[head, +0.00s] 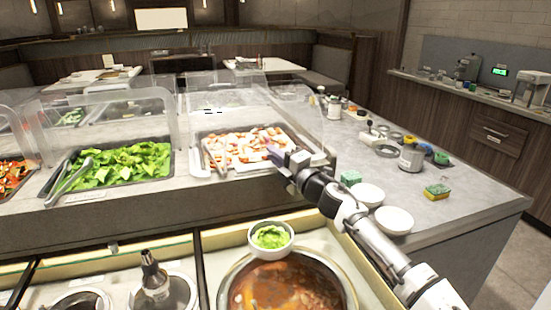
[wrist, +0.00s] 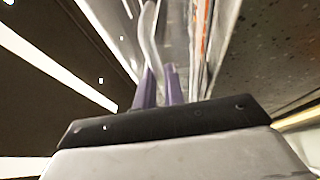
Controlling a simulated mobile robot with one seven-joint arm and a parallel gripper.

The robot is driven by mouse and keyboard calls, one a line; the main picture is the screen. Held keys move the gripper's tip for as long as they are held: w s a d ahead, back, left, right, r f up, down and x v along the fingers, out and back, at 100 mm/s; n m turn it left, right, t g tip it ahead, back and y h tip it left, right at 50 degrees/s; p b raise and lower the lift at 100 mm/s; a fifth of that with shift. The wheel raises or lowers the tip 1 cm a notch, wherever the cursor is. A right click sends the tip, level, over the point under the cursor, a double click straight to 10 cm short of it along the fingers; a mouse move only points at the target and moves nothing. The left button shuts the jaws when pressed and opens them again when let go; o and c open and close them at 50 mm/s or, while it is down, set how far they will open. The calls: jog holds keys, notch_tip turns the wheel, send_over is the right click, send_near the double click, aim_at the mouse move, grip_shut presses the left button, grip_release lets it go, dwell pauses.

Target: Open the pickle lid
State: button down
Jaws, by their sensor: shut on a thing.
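My gripper (head: 270,143) is at the right part of a tray of white and red food (head: 232,148), by the clear lid (head: 302,118) above that tray. In the wrist view its purple fingers (wrist: 160,86) are closed around a pale curved strip (wrist: 151,40). The strip looks like an edge or handle of the clear lid, but blur hides where it joins. No label shows which tray holds pickles, and I cannot tell how far the lid is raised.
Tongs (head: 213,154) lie in the same tray. A lettuce tray (head: 128,152) with its own clear cover (head: 108,118) is to the left. A bowl of green food (head: 271,237) and a soup pot (head: 340,290) are in front. White bowls (head: 394,220) stand right of my arm.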

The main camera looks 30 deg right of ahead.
jog(key=p, duration=0.4)
send_near(262, 100)
jog(key=w+a, duration=0.1)
jog(key=a, duration=0.3)
jog(key=w+r+p, duration=0.1)
jog(key=w+r, duration=0.1)
jog(key=w+d+r+p, duration=0.1)
jog(key=w+r+p, duration=0.1)
jog(key=w, duration=0.1)
jog(key=w+d+r+p, duration=0.1)
jog(key=w, duration=0.1)
jog(key=shift+w+r, duration=0.2)
jog(key=shift+r, duration=0.2)
jog(key=shift+w+d+r+m+g+p, duration=0.2)
jog(key=shift+w+g+p, duration=0.1)
jog(key=shift+w+p, duration=0.1)
jog(key=shift+w+d+r+m+g+p, duration=0.15)
jog(key=shift+w+g+p, duration=0.15)
jog(key=shift+w, duration=0.15)
jog(key=c, duration=1.5)
grip_release()
jog(key=shift+s+r, duration=0.1)
jog(key=shift+s, duration=0.05)
